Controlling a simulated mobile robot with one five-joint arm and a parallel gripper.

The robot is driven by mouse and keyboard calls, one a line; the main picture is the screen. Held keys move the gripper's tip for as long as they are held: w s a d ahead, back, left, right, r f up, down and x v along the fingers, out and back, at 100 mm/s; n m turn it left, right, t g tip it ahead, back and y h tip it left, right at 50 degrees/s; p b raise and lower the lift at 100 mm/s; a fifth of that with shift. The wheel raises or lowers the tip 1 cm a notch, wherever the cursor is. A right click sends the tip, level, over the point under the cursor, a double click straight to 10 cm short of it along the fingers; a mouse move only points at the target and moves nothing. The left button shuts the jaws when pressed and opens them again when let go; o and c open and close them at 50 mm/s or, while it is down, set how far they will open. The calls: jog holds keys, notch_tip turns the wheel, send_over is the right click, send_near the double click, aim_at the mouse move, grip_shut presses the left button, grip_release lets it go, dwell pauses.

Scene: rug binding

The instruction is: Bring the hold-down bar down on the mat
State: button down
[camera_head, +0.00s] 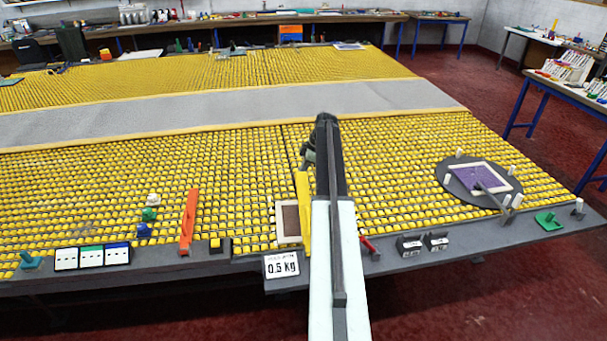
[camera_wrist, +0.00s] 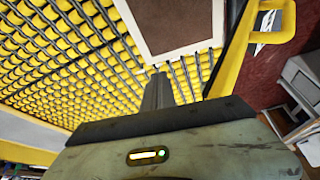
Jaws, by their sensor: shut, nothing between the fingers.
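A brown mat with a cream border (camera_head: 288,222) lies near the front edge of the table. It also shows at the top of the wrist view (camera_wrist: 175,22). A yellow bar (camera_head: 303,205) stands right beside it; in the wrist view a yellow bar with a loop end (camera_wrist: 234,50) runs along the mat's right. I cannot tell for certain whether this is the hold-down bar. A purple mat with a white border (camera_head: 481,178) lies on a dark disc at the right, with a grey bar (camera_head: 491,194) at its corner. My gripper (camera_wrist: 158,88) is shut and empty, pointing towards the brown mat.
An orange bar (camera_head: 188,220) stands left of the brown mat. A red lever (camera_head: 369,246) and black blocks (camera_head: 423,244) sit on the front ledge. White pegs ring the dark disc (camera_head: 450,186). Yellow studs cover the table.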

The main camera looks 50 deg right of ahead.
jog(key=shift+d, duration=0.15)
jog(key=shift+s+d, duration=0.1)
jog(key=shift+s, duration=0.05)
dwell(0.7)
jog(key=p+v, duration=0.7)
jog(key=shift+r, duration=0.35)
jog(key=shift+s, duration=0.1)
